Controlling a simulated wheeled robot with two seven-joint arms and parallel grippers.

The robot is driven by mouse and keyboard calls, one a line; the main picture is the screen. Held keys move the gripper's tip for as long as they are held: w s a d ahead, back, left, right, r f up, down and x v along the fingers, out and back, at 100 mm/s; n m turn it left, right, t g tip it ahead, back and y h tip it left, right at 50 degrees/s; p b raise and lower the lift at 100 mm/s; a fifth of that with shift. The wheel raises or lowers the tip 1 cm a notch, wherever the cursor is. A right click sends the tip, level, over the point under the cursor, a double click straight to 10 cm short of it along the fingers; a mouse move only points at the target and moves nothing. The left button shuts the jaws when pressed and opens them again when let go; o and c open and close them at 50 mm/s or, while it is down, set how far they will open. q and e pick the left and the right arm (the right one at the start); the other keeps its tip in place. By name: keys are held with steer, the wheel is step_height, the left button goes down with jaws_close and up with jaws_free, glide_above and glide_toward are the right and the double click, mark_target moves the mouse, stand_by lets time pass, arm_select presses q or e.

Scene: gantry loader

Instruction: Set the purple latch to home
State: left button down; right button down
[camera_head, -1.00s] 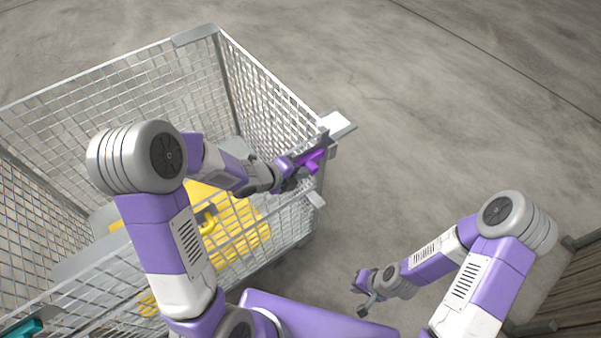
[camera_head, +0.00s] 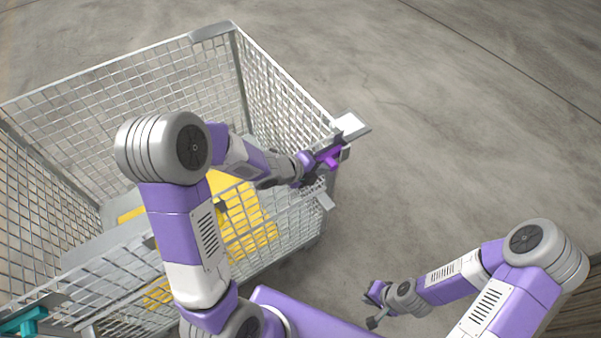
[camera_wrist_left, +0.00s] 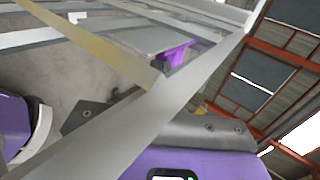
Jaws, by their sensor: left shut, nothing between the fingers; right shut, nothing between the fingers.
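The purple latch (camera_head: 329,157) sits at the right-hand corner of the wire mesh cage (camera_head: 285,105), beside a pale metal plate. My left gripper (camera_head: 312,168) is shut and empty, right beside the latch on its left; I cannot tell whether they touch. In the left wrist view the purple latch (camera_wrist_left: 173,54) shows partly behind grey metal bars, which hide much of it. My right gripper (camera_head: 374,306) is shut and empty, low over the floor to the right of the cage, far from the latch.
Yellow items (camera_head: 245,222) lie inside the cage. A teal part (camera_head: 22,321) is at the cage's near left. Slanting cage bars cross close in front of the left wrist camera. The concrete floor (camera_head: 450,140) right of the cage is clear.

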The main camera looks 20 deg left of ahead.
arm_select(q)
steer(key=s+f+p+v, duration=0.1)
steer(key=p+v, duration=0.4)
steer(key=v, duration=0.8)
steer(key=shift+a, duration=0.2)
steer(key=shift+s+f, duration=0.1)
steer(key=shift+f, duration=0.1)
